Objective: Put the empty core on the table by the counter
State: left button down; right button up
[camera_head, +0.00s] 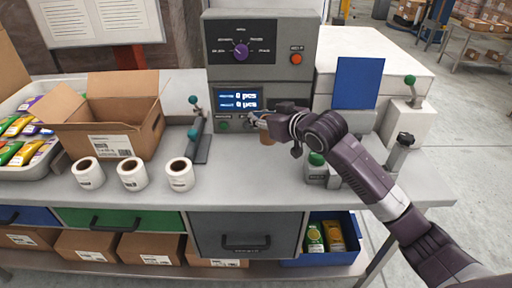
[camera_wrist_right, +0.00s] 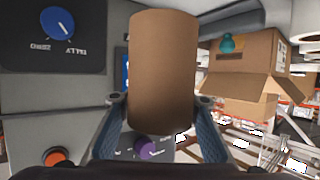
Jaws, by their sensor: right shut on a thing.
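My right gripper (camera_head: 262,121) is shut on a plain brown cardboard core (camera_head: 266,137) in front of the grey counter (camera_head: 236,62). In the right wrist view the core (camera_wrist_right: 163,70) stands out between the two fingers (camera_wrist_right: 160,108), with its side facing the camera. The counter has a lit blue display reading 0 pcs, a purple knob and an orange button. The grey table (camera_head: 232,181) lies below the core; I cannot tell whether the core touches it. My left gripper is not in view.
Three white label rolls (camera_head: 131,174) stand along the table's front left. Behind them is an open cardboard box (camera_head: 112,118). Bare table lies before the counter.

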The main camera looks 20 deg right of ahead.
notch_tip(320, 180, down, 10)
jog(key=shift+f, duration=0.2)
dwell(0.3)
jog(key=o, duration=1.1)
jog(key=shift+c, duration=0.2)
jog(key=shift+s, duration=0.1)
jog(key=v, duration=1)
jog(key=shift+s+d+r, duration=0.1)
jog(key=shift+s, duration=0.1)
jog(key=shift+s+d+r, duration=0.2)
jog(key=shift+s+r, duration=0.1)
jog(key=shift+s, duration=0.3)
